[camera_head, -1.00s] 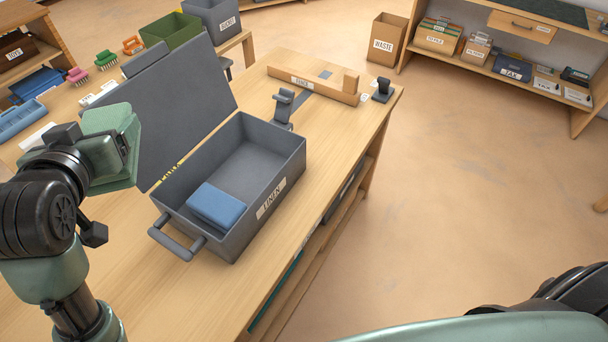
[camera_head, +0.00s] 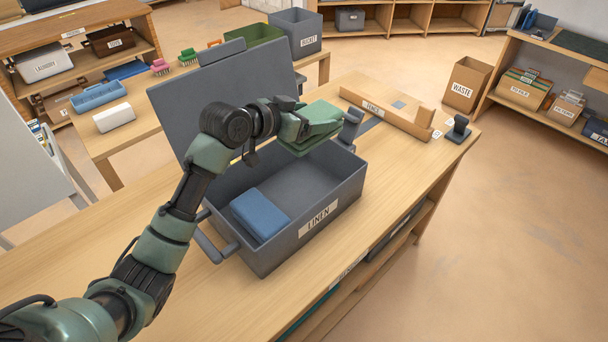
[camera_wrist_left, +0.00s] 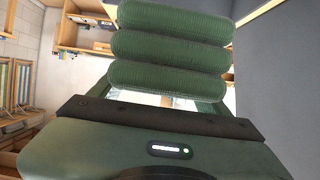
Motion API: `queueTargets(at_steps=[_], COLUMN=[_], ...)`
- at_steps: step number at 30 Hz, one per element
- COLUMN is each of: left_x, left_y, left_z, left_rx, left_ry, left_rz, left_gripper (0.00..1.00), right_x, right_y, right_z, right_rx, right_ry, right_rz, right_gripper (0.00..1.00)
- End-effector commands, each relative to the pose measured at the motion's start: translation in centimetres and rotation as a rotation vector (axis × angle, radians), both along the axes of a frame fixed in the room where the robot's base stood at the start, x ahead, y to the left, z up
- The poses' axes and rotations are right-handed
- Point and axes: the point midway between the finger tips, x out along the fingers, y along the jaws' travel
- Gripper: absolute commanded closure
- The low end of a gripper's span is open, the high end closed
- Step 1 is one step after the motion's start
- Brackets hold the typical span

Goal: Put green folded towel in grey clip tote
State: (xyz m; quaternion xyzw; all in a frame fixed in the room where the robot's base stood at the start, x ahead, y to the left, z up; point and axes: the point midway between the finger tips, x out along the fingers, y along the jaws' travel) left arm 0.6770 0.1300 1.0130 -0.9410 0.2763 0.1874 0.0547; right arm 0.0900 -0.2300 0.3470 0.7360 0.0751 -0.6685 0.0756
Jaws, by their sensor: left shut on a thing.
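My left gripper (camera_head: 303,123) is shut on the green folded towel (camera_head: 322,122) and holds it above the right rear part of the open grey clip tote (camera_head: 348,195). The towel's rolled folds (camera_wrist_left: 170,45) fill the upper middle of the left wrist view. The tote stands on the wooden table with its lid (camera_head: 225,95) raised at the back and a LINEN label on its front. A blue folded towel (camera_head: 261,213) lies inside at the left end. The tote's floor to the right of it is bare. My right gripper is not in view.
A wooden tray (camera_head: 385,112) and a small black stand (camera_head: 459,128) are on the table beyond the tote. A grey upright clip (camera_head: 350,125) stands by the tote's far right corner. A WASTE box (camera_head: 468,84) is on the floor.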

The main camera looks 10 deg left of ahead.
Motion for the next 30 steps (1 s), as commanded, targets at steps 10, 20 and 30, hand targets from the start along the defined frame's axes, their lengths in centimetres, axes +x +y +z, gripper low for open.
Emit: queueTargets(at_steps=[10, 20, 30], left_x=[0.0, -0.1, 0.0], left_y=[0.1, 0.0, 0.1], left_z=[-8.8, -12.5, -14.7], left_rx=[-0.001, -0.001, -0.001], left_ry=[0.002, 0.002, -0.003], left_rz=[0.003, 0.003, 0.003], left_gripper=[0.71, 0.71, 0.71], right_x=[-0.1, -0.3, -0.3], right_y=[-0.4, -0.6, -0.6], right_z=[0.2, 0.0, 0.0], right_rx=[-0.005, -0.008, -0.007], right_ry=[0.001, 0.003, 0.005], right_rz=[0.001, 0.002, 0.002], right_gripper=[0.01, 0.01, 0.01])
